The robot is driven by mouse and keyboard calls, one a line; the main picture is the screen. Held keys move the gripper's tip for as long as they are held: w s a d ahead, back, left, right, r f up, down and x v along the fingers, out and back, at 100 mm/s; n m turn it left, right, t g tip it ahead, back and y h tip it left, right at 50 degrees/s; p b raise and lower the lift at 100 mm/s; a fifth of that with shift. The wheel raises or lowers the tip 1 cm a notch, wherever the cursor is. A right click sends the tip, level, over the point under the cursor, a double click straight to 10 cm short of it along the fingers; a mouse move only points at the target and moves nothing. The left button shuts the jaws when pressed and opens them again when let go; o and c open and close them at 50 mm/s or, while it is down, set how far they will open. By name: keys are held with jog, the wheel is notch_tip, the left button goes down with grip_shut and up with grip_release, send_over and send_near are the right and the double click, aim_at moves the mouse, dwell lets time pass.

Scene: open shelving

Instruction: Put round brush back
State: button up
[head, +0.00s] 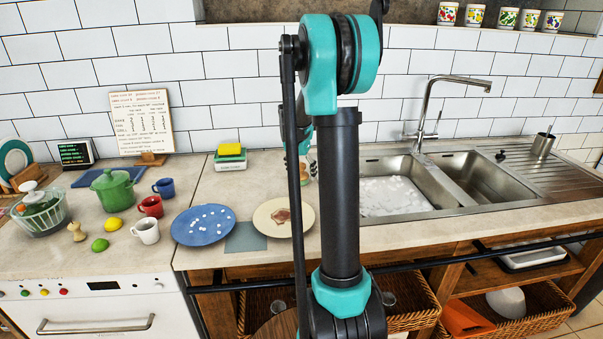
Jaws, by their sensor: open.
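I cannot clearly pick out the round brush. A small dark item (500,155) lies at the back rim of the right sink basin; it is too small to identify. A metal cup (541,146) on the drainboard has a thin dark stick showing at its top. My gripper (308,165) is mostly hidden behind my own arm, over the counter left of the sink. Only small teal and dark parts of it show, and its fingertips are hidden. I cannot see anything held in it.
The double sink (425,211) has white pieces in its left basin. A blue plate (190,241) with white bits and a cream plate (270,221) with a brown item stand near the counter's front edge. A yellow sponge (229,149) sits behind. Mugs and a green pot (113,188) stand left.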

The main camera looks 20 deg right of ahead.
aim_at(297, 176)
jog(key=v, duration=1.2)
jog(key=shift+r, duration=0.1)
dwell(1.0)
